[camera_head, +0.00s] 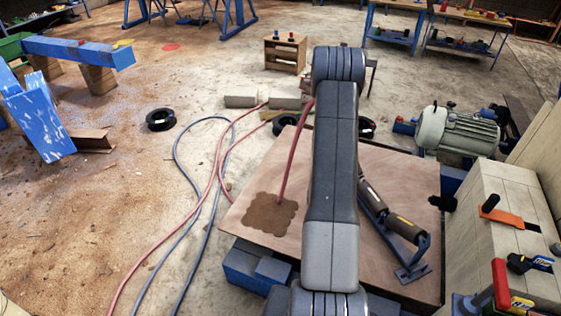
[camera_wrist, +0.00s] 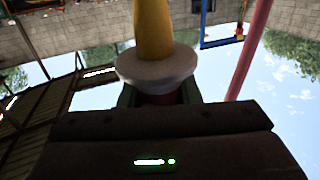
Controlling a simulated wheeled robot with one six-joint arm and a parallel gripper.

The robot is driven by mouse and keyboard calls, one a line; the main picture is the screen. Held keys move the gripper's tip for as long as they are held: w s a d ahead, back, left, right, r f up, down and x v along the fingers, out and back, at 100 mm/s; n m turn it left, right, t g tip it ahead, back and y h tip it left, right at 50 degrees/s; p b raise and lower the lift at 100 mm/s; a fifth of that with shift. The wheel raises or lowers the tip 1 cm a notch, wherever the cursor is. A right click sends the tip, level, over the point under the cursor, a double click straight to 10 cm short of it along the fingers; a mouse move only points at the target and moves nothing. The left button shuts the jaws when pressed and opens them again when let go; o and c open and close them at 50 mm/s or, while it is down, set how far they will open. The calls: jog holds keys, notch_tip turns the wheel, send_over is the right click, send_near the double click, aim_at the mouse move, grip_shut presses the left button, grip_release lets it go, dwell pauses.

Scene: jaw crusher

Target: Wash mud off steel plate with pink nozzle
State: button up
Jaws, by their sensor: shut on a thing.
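A brown mud patch (camera_head: 269,213) with a scalloped edge lies on the broad reddish-brown plate (camera_head: 245,183), left of my arm. In the wrist view my gripper (camera_wrist: 160,94) is shut on a nozzle (camera_wrist: 153,30) with a yellow tapered part and a pale round collar. A pink hose (camera_wrist: 251,45) passes to the right of the nozzle; in the head view a pink hose (camera_head: 294,155) slants down to the mud patch. My arm hides the gripper and nozzle in the head view. No water spray shows.
Blue blocks (camera_head: 242,264) support the plate. A roller frame (camera_head: 392,228) lies on its right part. A motor (camera_head: 458,132) and a pale cabinet (camera_head: 495,195) stand to the right. Pink and blue hoses (camera_head: 209,232) cross the floor to the left, beside open floor.

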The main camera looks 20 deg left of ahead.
jog(key=w+a+f+n+g+y+b, duration=0.2)
jog(key=a+f+n+g+y+b, duration=0.1)
jog(key=a+b, duration=0.4)
jog(key=w+a+f+n+g+y+b, duration=0.2)
jog(key=a+f+n+g+y+b, duration=0.1)
jog(key=a+f+b, duration=0.3)
jog(key=w+a+f+n+g+y+b, duration=0.2)
jog(key=a+f+n+g+y+b, duration=0.1)
jog(key=a+b, duration=0.5)
jog(key=f+y+b, duration=0.1)
jog(key=y+b, duration=0.1)
jog(key=shift+w+f+n+y, duration=0.25)
jog(key=shift+f+n+y, duration=0.05)
jog(key=shift+s+a, duration=0.5)
jog(key=shift+s, duration=4.45)
jog(key=shift+w+a+p, duration=0.8)
jog(key=shift+w+a, duration=0.3)
jog(key=shift+a, duration=3.75)
jog(key=w, duration=0.8)
jog(key=shift+w+d+b, duration=0.3)
jog(key=shift+d, duration=0.05)
